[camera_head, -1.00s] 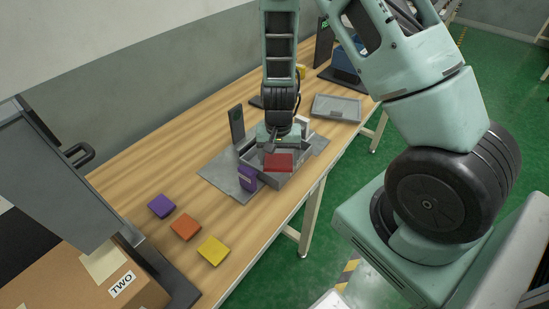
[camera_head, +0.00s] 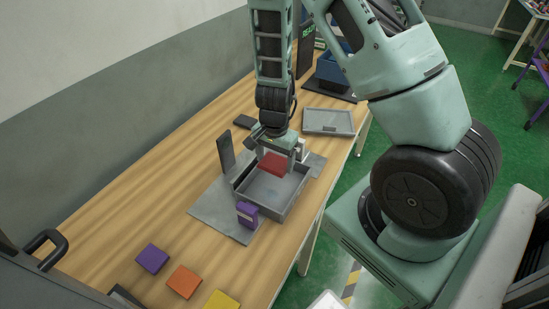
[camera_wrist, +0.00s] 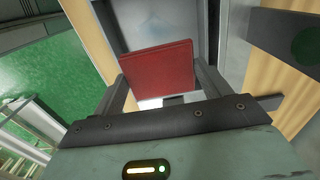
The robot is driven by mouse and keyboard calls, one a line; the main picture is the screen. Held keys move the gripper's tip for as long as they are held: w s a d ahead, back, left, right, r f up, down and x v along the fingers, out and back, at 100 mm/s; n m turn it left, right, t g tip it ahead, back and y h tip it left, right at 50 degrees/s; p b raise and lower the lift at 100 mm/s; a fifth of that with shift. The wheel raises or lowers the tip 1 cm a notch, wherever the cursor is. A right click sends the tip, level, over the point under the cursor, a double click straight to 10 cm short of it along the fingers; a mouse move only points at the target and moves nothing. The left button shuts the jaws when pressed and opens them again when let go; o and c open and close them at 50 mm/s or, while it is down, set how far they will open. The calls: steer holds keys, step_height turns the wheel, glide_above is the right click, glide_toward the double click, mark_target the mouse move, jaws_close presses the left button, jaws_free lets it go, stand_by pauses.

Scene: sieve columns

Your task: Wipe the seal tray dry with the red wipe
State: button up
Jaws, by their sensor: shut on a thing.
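The red wipe (camera_head: 273,164) is a flat red pad held between the two fingers of my gripper (camera_head: 277,157). It also fills the space between the fingers in the wrist view (camera_wrist: 158,70). The grey seal tray (camera_head: 270,188) is a shallow open box on the table, and the wipe is over its far end. I cannot tell whether the wipe touches the tray floor. The near part of the tray floor is bare. The far wall is partly hidden by my gripper and the wipe.
A purple block (camera_head: 247,214) stands at the tray's near left corner, on a grey mat (camera_head: 215,210). A dark upright plate (camera_head: 226,152) stands left of the tray. Purple, orange (camera_head: 183,282) and yellow pads lie nearer. Another grey tray (camera_head: 329,121) lies beyond.

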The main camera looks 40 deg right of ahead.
mark_target(280, 180)
steer(key=shift+f+b, duration=4.05)
steer(key=shift+f, duration=0.75)
steer(key=shift+f, duration=0.2)
steer(key=shift+a, duration=0.15)
steer(key=shift+s+a, duration=0.35)
steer(key=shift+a, duration=0.45)
steer(key=shift+s+a, duration=0.3)
steer(key=shift+a, duration=0.45)
steer(key=shift+w+d, duration=0.4)
steer(key=shift+d, duration=0.7)
steer(key=shift+w+d, duration=0.45)
steer(key=shift+d, duration=0.7)
steer(key=shift+w+d, duration=0.4)
steer(key=shift+d, duration=0.7)
steer(key=shift+a, duration=0.1)
steer(key=shift+s+a, duration=0.4)
steer(key=shift+a, duration=0.7)
steer(key=shift+s+a, duration=0.45)
steer(key=shift+a, duration=0.65)
steer(key=shift+s+a, duration=0.4)
steer(key=shift+a, duration=0.7)
steer(key=shift+w+d+p, duration=0.15)
steer(key=shift+w+d, duration=0.25)
steer(key=shift+d, duration=0.75)
steer(key=shift+w+d+p, duration=0.1)
steer(key=shift+w+d, duration=0.35)
steer(key=shift+d, duration=0.7)
steer(key=shift+w+d+p, duration=0.15)
steer(key=shift+w+d, duration=0.25)
steer(key=shift+d, duration=0.75)
